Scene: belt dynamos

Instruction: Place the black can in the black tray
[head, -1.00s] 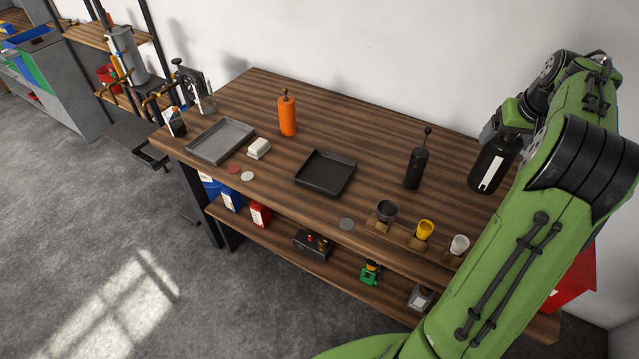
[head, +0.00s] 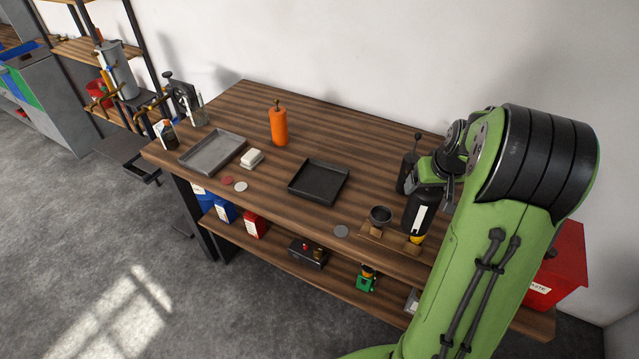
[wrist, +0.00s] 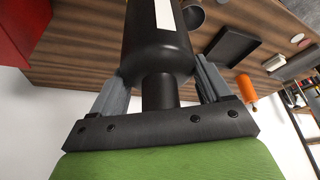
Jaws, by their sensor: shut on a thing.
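The black can (head: 417,212) has a dark cylindrical body, a narrower neck and a white label. My gripper (head: 430,178) is shut on its neck and holds it roughly upright. The can hides part of the yellow cup near the front right of the table. In the wrist view the can (wrist: 158,50) stands between the two grey fingers of my gripper (wrist: 160,88). The black tray (head: 318,182) lies empty on the table, left of the can. The tray (wrist: 232,45) also shows in the wrist view.
A dark bottle with a ball-tipped rod (head: 408,168) stands just behind the held can. A dark cup (head: 380,215) sits on a wooden rack near the front edge.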

